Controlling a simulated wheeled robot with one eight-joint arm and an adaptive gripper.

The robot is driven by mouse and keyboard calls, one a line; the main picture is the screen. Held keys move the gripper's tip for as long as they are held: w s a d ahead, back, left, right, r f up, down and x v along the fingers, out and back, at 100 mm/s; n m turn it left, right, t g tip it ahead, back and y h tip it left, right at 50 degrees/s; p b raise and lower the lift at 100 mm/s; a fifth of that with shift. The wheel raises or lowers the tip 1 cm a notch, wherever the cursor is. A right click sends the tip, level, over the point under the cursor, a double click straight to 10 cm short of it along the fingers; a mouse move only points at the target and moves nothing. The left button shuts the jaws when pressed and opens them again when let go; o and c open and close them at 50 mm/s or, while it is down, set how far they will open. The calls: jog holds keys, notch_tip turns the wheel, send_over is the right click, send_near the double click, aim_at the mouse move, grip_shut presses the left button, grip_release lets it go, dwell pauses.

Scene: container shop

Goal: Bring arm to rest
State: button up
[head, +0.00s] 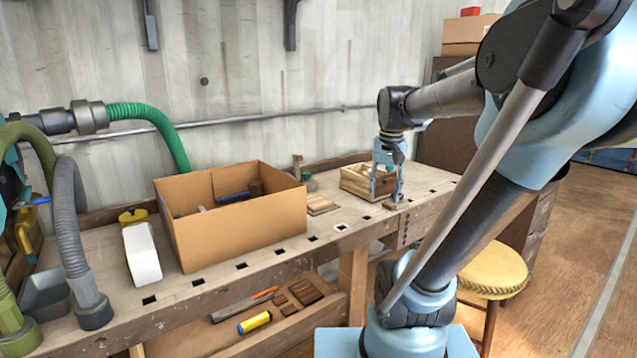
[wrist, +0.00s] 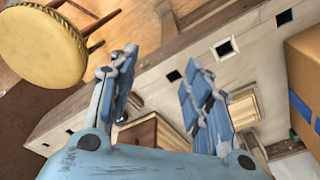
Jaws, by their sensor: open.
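My gripper (head: 386,196) hangs pointing down over the right part of the workbench (head: 322,245), with its light-blue fingers spread. A small wooden crate (head: 352,186) stands just behind it, partly covered by the fingers. A small flat wooden piece (head: 397,204) lies at the fingertips, and I cannot tell whether they touch it. In the wrist view my gripper (wrist: 163,75) shows both fingers apart, with nothing held between them. My arm reaches in from the right of the head view.
A large open cardboard box (head: 240,232) with items inside stands mid-bench. A white and yellow object (head: 141,252) and grey hose (head: 72,235) are to its left. A yellow stool (head: 493,270), also in the wrist view (wrist: 42,45), stands before the bench. Open floor lies right.

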jog(key=s+f+n+t, duration=0.1)
jog(key=s+f+n, duration=0.1)
jog(key=s+f, duration=1.1)
notch_tip(320, 180, down, 2)
jog(key=shift+f, duration=0.1)
